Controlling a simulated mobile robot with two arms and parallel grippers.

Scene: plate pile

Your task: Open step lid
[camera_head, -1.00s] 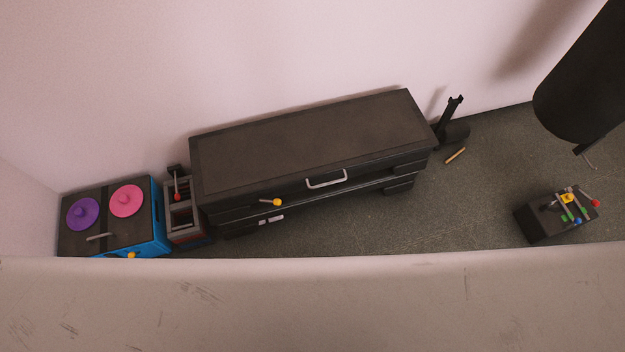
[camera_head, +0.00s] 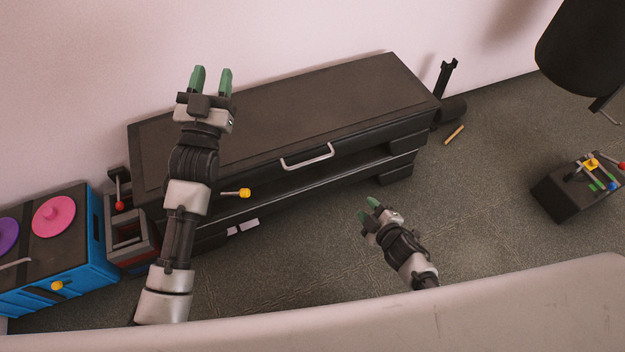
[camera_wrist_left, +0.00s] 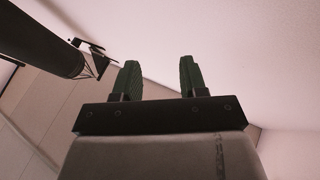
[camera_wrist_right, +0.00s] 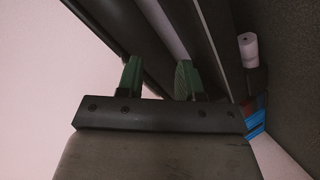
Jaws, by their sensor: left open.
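The long dark step (camera_head: 300,115) stands against the wall in the head view, its flat lid shut. A light curved handle (camera_head: 307,157) is on its front edge. A yellow-tipped lever (camera_head: 243,193) sticks out at its front left. My left gripper (camera_head: 211,78) is open and empty; in the head view it overlaps the step's left part and points to the wall. Its green fingers also show apart in the left wrist view (camera_wrist_left: 160,78). My right gripper (camera_head: 368,210) is open and empty in front of the step, below and right of the handle; its fingers show in the right wrist view (camera_wrist_right: 157,78).
A blue box with a pink disc (camera_head: 54,216) and a small grey-red frame (camera_head: 130,235) stand left of the step. A yellow stick (camera_head: 454,134) lies on the floor at right. A dark box with coloured parts (camera_head: 570,195) stands farther right. Floor between is clear.

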